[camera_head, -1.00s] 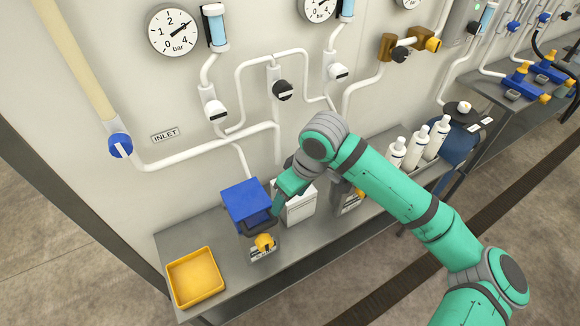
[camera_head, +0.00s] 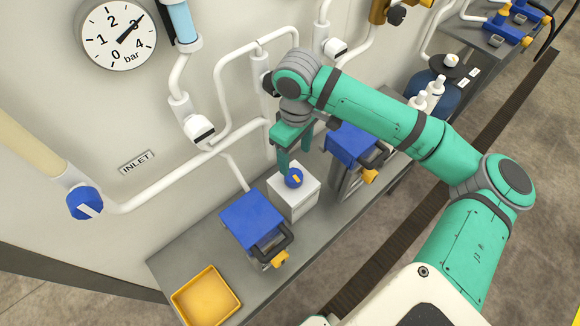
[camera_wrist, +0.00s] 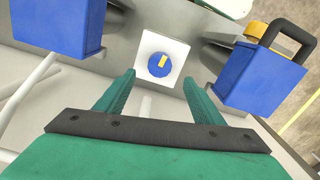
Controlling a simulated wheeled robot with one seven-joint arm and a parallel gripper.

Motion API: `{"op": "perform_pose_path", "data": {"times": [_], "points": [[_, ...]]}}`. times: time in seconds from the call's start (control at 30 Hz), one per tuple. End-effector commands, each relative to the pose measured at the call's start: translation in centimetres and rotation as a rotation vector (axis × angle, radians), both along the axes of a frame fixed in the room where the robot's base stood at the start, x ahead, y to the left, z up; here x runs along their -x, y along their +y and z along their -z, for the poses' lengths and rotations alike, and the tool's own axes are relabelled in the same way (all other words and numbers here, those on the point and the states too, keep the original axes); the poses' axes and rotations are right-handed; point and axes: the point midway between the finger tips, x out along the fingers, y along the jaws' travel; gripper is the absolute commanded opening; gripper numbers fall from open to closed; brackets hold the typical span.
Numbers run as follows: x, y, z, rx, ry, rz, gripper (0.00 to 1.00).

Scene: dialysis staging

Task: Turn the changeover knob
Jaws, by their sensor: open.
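A blue round knob with a yellow bar (camera_head: 293,178) sits on top of a white box (camera_head: 293,204), between two blue-topped units; I take it as the changeover knob. In the wrist view the knob (camera_wrist: 160,66) lies between and beyond my fingertips, its yellow bar slightly tilted from the picture's vertical. My gripper (camera_head: 294,155) points down over the box, close to the knob. In the wrist view my gripper (camera_wrist: 158,82) is open, with one finger on each side of the knob and nothing held. Touch with the knob does not show.
One blue-topped unit (camera_head: 250,220) stands left of the box and another (camera_head: 352,145) to its right, both close by. A yellow tray (camera_head: 205,297) lies at the bench's left end. White pipes and valves run along the wall behind. White bottles (camera_head: 434,92) stand farther right.

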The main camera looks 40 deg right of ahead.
Motion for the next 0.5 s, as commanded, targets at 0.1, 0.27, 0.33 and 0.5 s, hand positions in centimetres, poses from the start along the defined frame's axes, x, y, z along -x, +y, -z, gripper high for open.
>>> {"op": "perform_pose_path", "data": {"times": [0.1,0.27,0.33,0.5], "points": [[0.1,0.0,1.9,-0.001,0.002,0.002,0.62],[0.1,0.0,4.8,-0.001,0.001,0.003,0.62],[0.1,0.0,6.0,-0.002,0.001,0.003,0.62],[0.1,-0.1,8.2,-0.002,0.001,0.004,0.62]]}}
